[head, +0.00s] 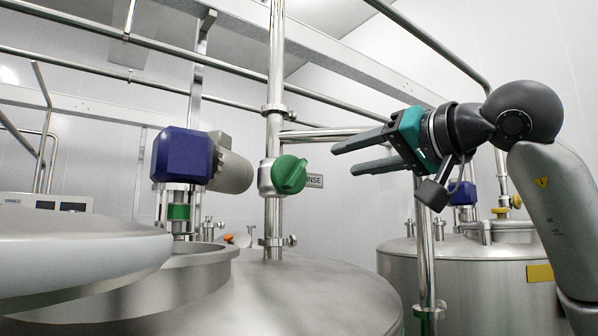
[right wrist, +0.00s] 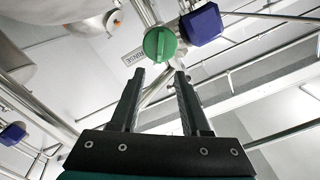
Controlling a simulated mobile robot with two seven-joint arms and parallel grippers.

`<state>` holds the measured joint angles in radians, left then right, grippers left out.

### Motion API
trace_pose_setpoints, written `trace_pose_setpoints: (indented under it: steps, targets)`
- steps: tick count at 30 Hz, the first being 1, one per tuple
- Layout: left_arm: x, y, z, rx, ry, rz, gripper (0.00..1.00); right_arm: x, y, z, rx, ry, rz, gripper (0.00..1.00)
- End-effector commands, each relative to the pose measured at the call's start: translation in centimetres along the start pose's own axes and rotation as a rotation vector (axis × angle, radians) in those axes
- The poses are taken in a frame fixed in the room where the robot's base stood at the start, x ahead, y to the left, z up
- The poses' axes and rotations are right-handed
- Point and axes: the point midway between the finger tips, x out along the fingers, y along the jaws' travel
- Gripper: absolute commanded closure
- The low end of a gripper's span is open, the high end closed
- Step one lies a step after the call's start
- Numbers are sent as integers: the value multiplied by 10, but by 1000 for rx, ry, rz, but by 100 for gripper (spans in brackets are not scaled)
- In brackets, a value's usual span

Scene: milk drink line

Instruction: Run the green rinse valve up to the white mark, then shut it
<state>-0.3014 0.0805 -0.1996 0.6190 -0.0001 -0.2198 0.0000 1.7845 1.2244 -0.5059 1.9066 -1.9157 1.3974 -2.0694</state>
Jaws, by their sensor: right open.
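The green rinse valve (head: 289,174) is a round knob with a raised grip, on the steel vertical pipe (head: 274,110) above the large tank. In the right wrist view the knob (right wrist: 160,44) lies just beyond my fingertips, its grip bar running nearly up and down the picture. My right gripper (head: 342,161) is open and empty, to the right of the knob and apart from it, with its fingers pointing at it. I cannot make out a white mark in either view. My left gripper is not in view.
A sign ending in "INSE" (head: 315,181) is beside the valve, partly hidden by it. A blue motor (head: 182,155) stands left of the pipe. The steel tank top (head: 290,290) spreads below, with its raised lid (head: 80,255) at left. A second tank (head: 470,262) stands at right.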

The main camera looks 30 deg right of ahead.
Motion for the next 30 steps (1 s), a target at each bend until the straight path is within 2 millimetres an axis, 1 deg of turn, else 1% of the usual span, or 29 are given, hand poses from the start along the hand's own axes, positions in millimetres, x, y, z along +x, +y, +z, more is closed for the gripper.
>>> trace_pose_setpoints:
  steps: [1, 9, 15, 18, 21, 30]
  targets:
    - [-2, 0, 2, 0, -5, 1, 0, 11, 0, 1, 1, -6, 1, 54]
    - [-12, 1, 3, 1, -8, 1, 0, 71, -1, 0, 2, -6, 1, 54]
    - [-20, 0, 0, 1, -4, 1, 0, 107, -1, 0, 0, -4, 1, 54]
    - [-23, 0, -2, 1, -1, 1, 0, 119, -1, 0, 1, -3, 0, 54]
    - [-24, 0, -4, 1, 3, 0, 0, 126, 0, 0, 0, -2, 0, 54]
    - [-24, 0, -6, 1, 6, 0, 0, 129, 0, 1, -1, -1, 0, 54]
